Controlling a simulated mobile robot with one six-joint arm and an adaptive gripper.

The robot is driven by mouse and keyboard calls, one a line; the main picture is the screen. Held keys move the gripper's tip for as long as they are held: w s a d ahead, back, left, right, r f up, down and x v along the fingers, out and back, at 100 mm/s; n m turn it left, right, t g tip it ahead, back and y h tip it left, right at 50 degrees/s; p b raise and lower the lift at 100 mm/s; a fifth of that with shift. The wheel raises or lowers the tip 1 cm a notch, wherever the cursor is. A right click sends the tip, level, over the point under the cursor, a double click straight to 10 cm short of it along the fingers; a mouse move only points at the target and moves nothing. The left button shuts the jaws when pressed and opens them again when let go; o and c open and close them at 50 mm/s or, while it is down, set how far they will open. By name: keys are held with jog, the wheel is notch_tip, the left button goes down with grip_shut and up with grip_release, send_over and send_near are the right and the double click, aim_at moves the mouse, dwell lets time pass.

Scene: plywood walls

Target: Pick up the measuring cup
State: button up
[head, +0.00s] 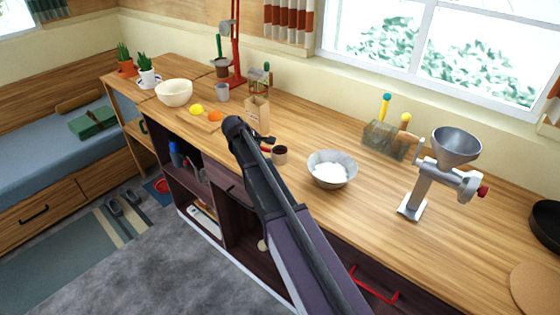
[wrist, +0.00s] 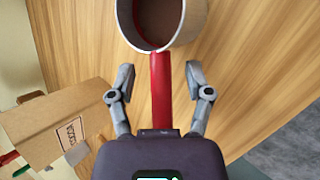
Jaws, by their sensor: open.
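The measuring cup (wrist: 160,20) is a pale cup with a brown inside and a red handle. In the wrist view it is at the top, cut off by the frame edge, with its handle pointing down towards my gripper (wrist: 160,80). My gripper is open, with one finger on each side of the red handle and a gap on both sides. In the head view the measuring cup (head: 280,156) stands on the wooden counter (head: 310,125) just right of my gripper (head: 263,141). My arm hides part of the counter there.
A paper bag (head: 257,112) stands behind my gripper; in the wrist view the bag (wrist: 50,125) is at the left. A bowl of white contents (head: 331,169) is right of the cup, with a grinder (head: 428,180) farther right. An orange (head: 215,117) and a lemon (head: 196,110) lie left.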

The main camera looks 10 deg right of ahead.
jog(key=shift+f, duration=0.1)
dwell(0.5)
grip_shut()
